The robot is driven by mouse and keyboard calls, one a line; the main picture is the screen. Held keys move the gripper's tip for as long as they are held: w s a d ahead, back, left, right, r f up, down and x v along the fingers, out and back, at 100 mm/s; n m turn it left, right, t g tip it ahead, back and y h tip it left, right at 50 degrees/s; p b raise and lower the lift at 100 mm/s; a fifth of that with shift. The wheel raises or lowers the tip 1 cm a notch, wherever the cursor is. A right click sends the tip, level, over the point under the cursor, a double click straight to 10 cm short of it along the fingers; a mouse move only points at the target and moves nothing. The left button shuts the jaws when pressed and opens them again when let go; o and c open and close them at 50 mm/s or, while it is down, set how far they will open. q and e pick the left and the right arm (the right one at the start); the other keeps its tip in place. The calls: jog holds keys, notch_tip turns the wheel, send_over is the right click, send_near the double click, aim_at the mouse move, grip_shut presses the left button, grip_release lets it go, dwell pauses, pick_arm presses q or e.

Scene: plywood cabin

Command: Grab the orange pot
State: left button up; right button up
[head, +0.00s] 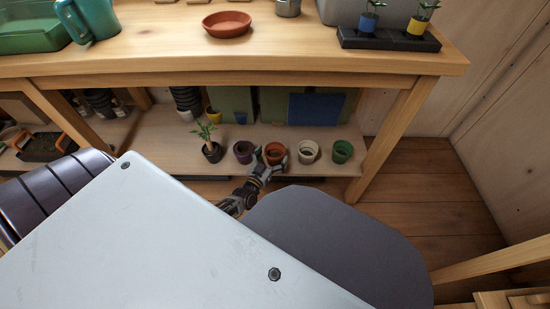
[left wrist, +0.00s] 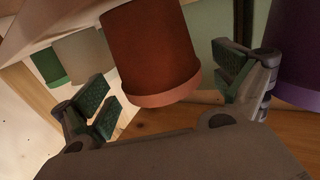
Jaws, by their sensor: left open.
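The orange pot (head: 275,150) stands on the low shelf under the workbench, in a row between a purple pot (head: 244,151) and a white pot (head: 308,151). My left gripper (head: 269,165) is at its near side, jaws open. In the left wrist view the orange pot (left wrist: 155,48) fills the gap between the spread fingers of the left gripper (left wrist: 163,75), and the picture is turned so the pot looks upside down. I see a gap on each side, and the fingers are not closed on it. My right gripper is not in view.
A green pot (head: 342,151) stands right of the white pot, and a potted plant (head: 211,146) left of the purple pot. The workbench top (head: 160,50) overhangs the shelf (head: 165,150). The purple pot (left wrist: 297,55) is close beside one finger. Bench leg (head: 392,137) at right.

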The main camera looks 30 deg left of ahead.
pick_arm(q)
jog(key=shift+w+a+b, duration=0.15)
jog(key=shift+w+b, duration=0.3)
jog(key=shift+w, duration=0.75)
jog(key=shift+c, duration=1)
jog(key=c, duration=0.7)
jog(key=shift+c, duration=0.9)
jog(key=shift+r, duration=0.25)
